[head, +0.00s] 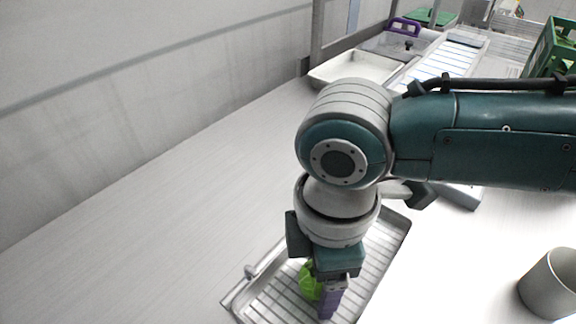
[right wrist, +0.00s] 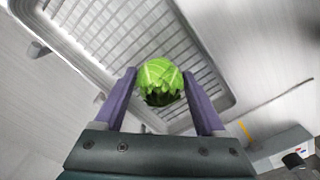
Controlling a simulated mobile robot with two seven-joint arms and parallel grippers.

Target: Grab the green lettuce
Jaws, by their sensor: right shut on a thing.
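The green lettuce (head: 309,282) is a small leafy head over the slatted metal tray (head: 397,226) at the bottom middle of the head view. My right gripper (head: 327,303) points down there, partly hiding the lettuce. In the right wrist view the lettuce (right wrist: 160,80) sits between the two purple fingers of the right gripper (right wrist: 160,88), which is shut on it. The slatted tray (right wrist: 225,97) lies behind it in that view. I cannot tell whether the lettuce touches the tray. My left gripper is not in view.
A grey cup (head: 549,284) stands at the lower right. A white tray (head: 352,68), a purple-handled lid (head: 404,27) and a green crate (head: 552,48) are at the back. The counter (head: 140,220) left of the slatted tray is clear. A wall runs along the left.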

